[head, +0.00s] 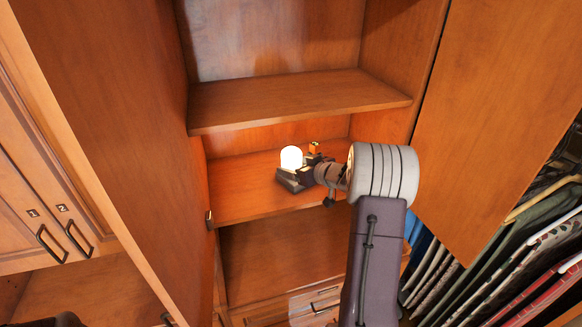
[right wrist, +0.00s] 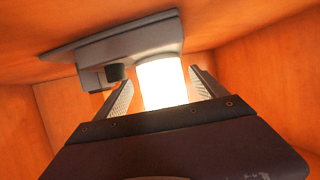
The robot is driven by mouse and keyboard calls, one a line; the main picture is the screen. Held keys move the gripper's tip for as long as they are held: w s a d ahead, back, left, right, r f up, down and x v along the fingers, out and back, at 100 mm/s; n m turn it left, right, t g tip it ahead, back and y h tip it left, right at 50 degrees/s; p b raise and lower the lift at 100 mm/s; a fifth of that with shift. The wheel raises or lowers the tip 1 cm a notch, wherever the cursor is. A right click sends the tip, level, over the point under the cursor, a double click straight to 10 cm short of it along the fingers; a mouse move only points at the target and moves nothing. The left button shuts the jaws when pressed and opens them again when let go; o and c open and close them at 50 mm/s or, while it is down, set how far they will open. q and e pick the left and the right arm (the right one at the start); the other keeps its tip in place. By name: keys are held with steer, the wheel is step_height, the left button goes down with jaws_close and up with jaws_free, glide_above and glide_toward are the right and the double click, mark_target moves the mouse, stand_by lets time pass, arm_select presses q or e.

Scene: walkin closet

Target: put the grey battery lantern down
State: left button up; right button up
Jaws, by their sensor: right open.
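The grey battery lantern (head: 291,158) has a glowing white globe on a dark grey base and stands on the lit middle shelf (head: 240,188) of the open cabinet. My right gripper (head: 303,174) reaches in from the right, close against the lantern. In the right wrist view the picture is turned over: the lantern's grey base (right wrist: 130,45) is at the top, against the orange shelf surface. The glowing globe lies between the two fingers of the open right gripper (right wrist: 160,92), with a gap at the right finger.
An upper shelf board (head: 300,98) overhangs the lantern's shelf. A cabinet door (head: 120,120) stands open at the left, another panel (head: 500,110) at the right. Hanging clothes (head: 500,265) fill the lower right. The shelf left of the lantern is bare.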

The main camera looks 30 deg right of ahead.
steer(key=v, duration=0.8)
steer(key=shift+s+b, duration=0.3)
steer(key=shift+s, duration=0.1)
steer(key=shift+r, duration=0.1)
